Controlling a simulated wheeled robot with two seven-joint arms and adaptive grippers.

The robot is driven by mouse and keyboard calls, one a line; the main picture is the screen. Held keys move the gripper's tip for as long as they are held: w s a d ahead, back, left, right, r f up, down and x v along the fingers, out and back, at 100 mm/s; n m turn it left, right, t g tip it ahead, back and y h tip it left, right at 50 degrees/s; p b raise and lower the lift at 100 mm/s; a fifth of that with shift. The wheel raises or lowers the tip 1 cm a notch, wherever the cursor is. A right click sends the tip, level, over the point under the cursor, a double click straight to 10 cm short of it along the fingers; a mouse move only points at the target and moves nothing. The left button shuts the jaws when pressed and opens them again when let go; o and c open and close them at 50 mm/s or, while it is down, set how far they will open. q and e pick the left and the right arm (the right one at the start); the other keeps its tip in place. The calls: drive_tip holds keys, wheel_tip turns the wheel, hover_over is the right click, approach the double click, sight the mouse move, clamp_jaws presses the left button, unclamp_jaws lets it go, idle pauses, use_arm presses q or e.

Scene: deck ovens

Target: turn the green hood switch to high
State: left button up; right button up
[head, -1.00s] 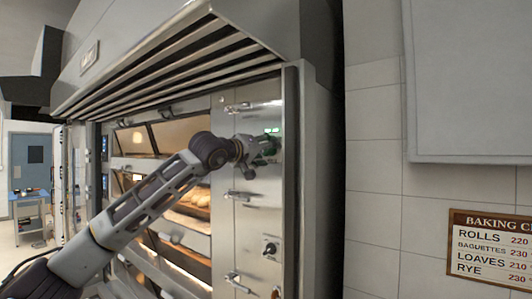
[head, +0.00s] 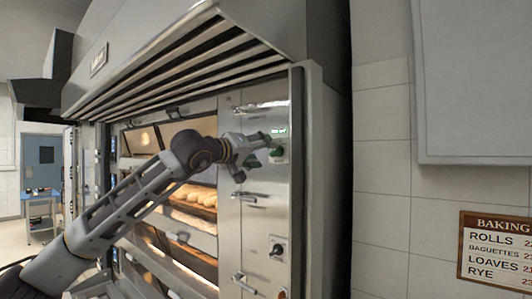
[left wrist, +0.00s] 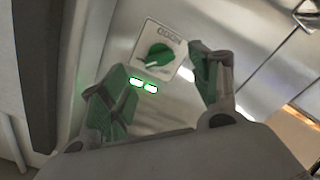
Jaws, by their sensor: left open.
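The green hood switch (head: 277,152) is a round knob on a pale plate, high on the steel panel at the oven's right side. In the left wrist view the green knob (left wrist: 155,57) shows fully, with a white mark at its lower left in the picture. My left gripper (head: 257,150) is open and empty, just left of the switch in the head view. In the left wrist view the green-padded fingers of the gripper (left wrist: 158,64) lie on either side of the knob, seemingly apart from it.
A black knob (head: 277,249) is lower on the same panel. Metal handles (head: 245,197) stick out near the gripper. The slatted hood (head: 185,65) overhangs above. Loaves (head: 195,194) lie in the deck oven. A baking chart (head: 495,248) hangs on the tiled wall.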

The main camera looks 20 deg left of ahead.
use_arm(q)
drive_tip(key=shift+v, duration=2.9)
